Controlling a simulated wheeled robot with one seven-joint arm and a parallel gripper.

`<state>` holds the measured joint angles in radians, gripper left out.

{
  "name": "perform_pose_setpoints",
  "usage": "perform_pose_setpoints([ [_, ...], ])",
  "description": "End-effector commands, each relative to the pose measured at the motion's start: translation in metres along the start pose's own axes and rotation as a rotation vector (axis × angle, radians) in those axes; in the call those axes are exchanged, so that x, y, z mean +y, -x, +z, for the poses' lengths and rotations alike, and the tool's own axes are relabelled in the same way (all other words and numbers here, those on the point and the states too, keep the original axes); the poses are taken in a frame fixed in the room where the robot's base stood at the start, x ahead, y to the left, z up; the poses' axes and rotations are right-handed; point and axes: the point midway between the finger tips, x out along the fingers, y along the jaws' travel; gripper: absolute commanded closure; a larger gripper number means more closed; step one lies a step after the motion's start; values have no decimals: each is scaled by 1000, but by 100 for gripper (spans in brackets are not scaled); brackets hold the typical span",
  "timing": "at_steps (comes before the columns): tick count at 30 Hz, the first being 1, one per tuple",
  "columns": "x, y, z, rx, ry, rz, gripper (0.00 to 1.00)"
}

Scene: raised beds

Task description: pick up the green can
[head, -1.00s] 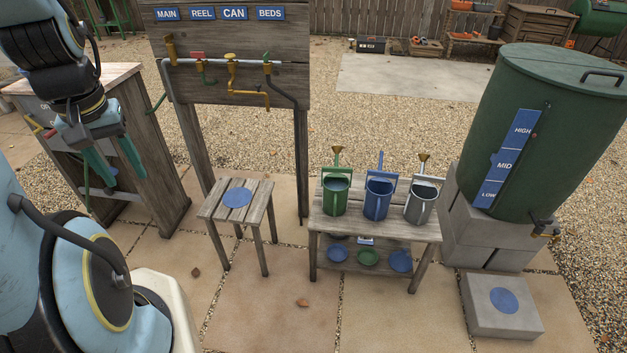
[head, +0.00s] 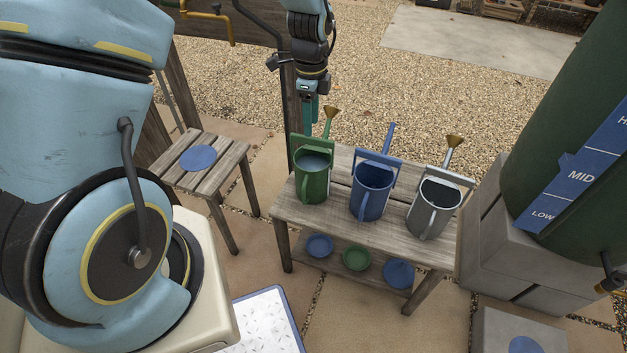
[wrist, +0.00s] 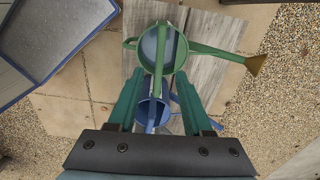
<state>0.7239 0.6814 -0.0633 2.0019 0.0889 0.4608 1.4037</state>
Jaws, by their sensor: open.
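The green can (head: 313,174) stands upright at the left end of a wooden bench (head: 292,213), its spout pointing back with a brass rose. In the wrist view the green can (wrist: 150,49) lies ahead of the fingertips, its handle bar crossing its top. My gripper (head: 308,122) hangs above and behind the green can, pointing down. In the wrist view my gripper (wrist: 157,80) is open, with teal fingers apart and nothing held between them. The blue can (wrist: 150,112) shows between the fingers, lower down.
A blue can (head: 372,188) and a grey can (head: 434,207) stand to the right on the bench. Saucers (head: 357,258) lie on its lower shelf. A small slatted stool (head: 203,175) with a blue disc is at left. A dark green barrel (head: 570,150) on blocks stands at right.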

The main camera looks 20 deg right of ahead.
Motion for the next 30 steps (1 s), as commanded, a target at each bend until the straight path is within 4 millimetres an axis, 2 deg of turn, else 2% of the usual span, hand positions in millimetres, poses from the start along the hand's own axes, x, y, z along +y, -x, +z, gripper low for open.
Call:
perform_pose_setpoints([
  [6, 1, -32, 1, -1, 2, 3, 50],
  [14, 1, -51, -1, -1, 3, 3, 50],
  [21, 1, -84, -2, -1, 6, 3, 50],
  [24, 0, -91, -2, -1, 4, 1, 50],
  [30, 0, -92, -2, 0, 5, -1, 50],
])
